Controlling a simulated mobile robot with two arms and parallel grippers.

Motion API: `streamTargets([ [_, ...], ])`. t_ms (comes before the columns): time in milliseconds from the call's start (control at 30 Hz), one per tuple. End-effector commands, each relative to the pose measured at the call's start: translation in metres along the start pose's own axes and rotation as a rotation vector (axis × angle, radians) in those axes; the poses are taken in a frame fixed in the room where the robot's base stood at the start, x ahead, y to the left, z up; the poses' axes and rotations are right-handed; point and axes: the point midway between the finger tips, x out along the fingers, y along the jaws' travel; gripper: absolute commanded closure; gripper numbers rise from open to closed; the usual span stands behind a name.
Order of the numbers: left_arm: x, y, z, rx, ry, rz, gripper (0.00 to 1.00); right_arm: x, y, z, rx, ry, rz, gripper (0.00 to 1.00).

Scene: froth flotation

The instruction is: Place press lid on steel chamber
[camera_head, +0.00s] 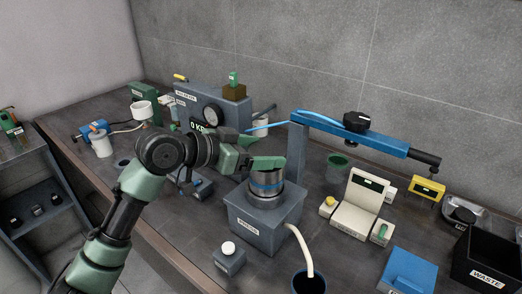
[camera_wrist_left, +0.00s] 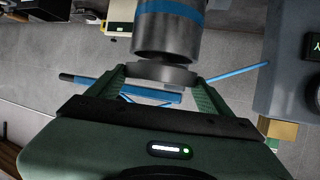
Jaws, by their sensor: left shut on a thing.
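The steel chamber (camera_head: 267,190), a grey cylinder with a blue band, stands upright on the dark grey press box (camera_head: 262,232). It also shows at the top of the left wrist view (camera_wrist_left: 168,38). My left gripper (camera_head: 262,164) is at the chamber's top. In the left wrist view, my left gripper (camera_wrist_left: 163,80) is shut on the press lid (camera_wrist_left: 163,73), a flat grey steel disc. The lid is right at the chamber's end and looks lined up with it. I cannot tell whether they touch. In the head view the fingers largely hide the lid.
A blue arm (camera_head: 375,141) on a grey post (camera_head: 297,155) stands behind the chamber. A pale hose (camera_head: 302,248) runs from the box into a dark cup (camera_head: 309,281). A small white-capped block (camera_head: 229,260) stands in front. A beige device (camera_head: 355,207) stands to the right.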

Motion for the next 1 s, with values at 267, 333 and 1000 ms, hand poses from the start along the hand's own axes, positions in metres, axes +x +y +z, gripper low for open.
streamTargets([
  [267,0.000,0.000,0.000,0.001,0.004,-0.001,0.88,0.002,0.000,0.000,0.000,0.001,0.000,0.04],
  [333,0.000,0.000,0.000,0.001,0.004,-0.001,0.88,0.002,0.000,0.000,0.000,0.002,0.000,0.04],
  [1000,0.005,0.000,0.011,0.001,0.003,-0.001,0.88,0.007,0.000,0.000,0.000,0.001,0.000,0.04],
])
